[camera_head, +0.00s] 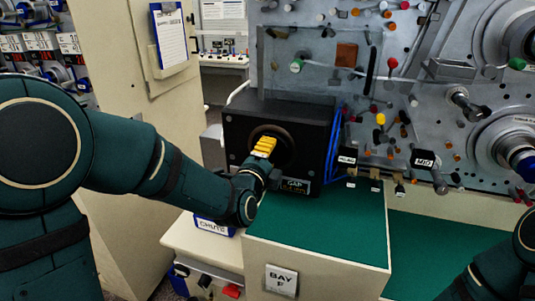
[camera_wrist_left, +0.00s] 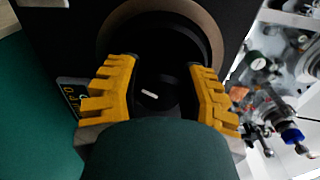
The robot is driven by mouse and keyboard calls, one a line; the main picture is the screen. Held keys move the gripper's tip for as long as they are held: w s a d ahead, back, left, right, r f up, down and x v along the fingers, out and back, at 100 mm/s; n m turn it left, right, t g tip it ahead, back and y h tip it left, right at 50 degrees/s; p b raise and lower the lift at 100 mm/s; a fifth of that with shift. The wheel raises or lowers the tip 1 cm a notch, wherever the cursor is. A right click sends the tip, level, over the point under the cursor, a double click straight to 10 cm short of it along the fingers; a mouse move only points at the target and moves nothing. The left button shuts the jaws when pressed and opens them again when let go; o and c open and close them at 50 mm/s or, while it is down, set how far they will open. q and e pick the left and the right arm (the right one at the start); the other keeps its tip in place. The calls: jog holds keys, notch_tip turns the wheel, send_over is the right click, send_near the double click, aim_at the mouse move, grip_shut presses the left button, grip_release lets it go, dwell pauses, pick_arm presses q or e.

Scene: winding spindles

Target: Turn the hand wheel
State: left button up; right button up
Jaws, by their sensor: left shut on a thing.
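A dark round hand wheel (camera_head: 284,152) with a brownish ring around it sits on the front of a black box (camera_head: 235,130). My left gripper (camera_head: 263,147), with yellow fingers, reaches to it from the front. In the left wrist view, the fingers of the left gripper (camera_wrist_left: 158,92) stand on both sides of the dark hand wheel (camera_wrist_left: 155,68), shut on it. A short white mark shows on the wheel's hub. The fingers and my wrist hide part of the wheel. My right gripper is out of view; only part of that arm shows at lower right.
The black box stands on a green-topped cabinet (camera_head: 330,228) with a BAY label. A sign reading CHUTE (camera_head: 213,226) is left of it. A grey panel (camera_head: 420,60) with spindles and coloured knobs rises behind to the right. Blue cables run beside the box.

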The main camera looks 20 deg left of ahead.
pick_arm(q)
jog(key=shift+a+r, duration=0.1)
jog(key=o, duration=1.2)
jog(key=shift+w, duration=0.1)
jog(key=s, duration=0.7)
jog(key=shift+s+a, duration=0.15)
jog(key=shift+s, duration=0.15)
